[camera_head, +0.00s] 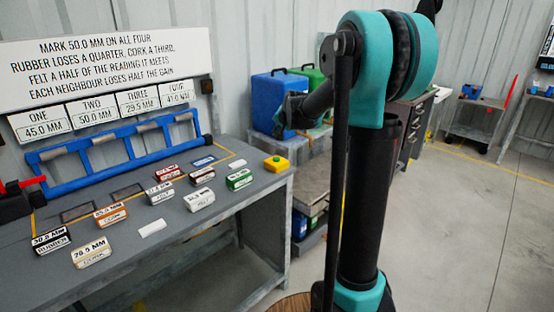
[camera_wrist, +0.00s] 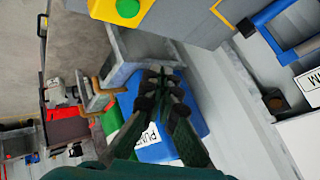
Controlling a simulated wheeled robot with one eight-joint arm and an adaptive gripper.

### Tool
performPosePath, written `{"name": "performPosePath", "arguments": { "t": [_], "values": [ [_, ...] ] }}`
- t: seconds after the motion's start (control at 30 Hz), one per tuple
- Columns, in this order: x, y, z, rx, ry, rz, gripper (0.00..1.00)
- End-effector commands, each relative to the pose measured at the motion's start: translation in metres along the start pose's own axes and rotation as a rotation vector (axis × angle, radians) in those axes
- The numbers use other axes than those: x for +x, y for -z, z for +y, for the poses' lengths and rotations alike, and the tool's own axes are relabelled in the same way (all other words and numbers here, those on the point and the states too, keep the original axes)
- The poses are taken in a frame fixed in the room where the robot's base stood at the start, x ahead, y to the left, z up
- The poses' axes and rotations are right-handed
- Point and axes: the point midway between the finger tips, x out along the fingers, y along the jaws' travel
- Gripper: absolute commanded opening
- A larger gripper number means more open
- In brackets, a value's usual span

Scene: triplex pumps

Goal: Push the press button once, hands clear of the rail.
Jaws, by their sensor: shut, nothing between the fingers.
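The press button is a green cap on a yellow box (camera_head: 276,163) at the right end of the grey bench. It also shows at the top edge of the wrist view (camera_wrist: 128,8). The blue rail (camera_head: 85,174) stands at the back of the bench, and its end shows at the top right of the wrist view (camera_wrist: 270,12). My gripper (camera_wrist: 162,82) is shut and empty, its dark fingers in front of a blue container beyond the bench. It is apart from the button and the rail. In the head view, my arm hides part of the room.
Several labelled blocks (camera_head: 200,199) lie on the bench (camera_head: 190,240). Above the rail, displays (camera_head: 41,123) read 45.0, 50.0, 29.5 and about 41.0 MM, under a sign (camera_head: 100,55). A red-and-black device (camera_head: 18,198) is at the left. A blue container (camera_head: 272,98) stands behind the bench.

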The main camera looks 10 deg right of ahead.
Motion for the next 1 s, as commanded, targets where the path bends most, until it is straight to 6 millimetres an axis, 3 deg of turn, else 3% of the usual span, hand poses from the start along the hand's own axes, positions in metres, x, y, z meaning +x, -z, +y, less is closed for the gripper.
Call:
{"name": "performPosePath", "arguments": {
  "t": [0.53, 1.0],
  "values": [
    [0.046, -0.034, 0.034, 0.0, 0.0, 0.0, 0.0],
    [0.055, -0.041, 0.041, 0.0, 0.0, 0.0, 0.0]
  ]
}}
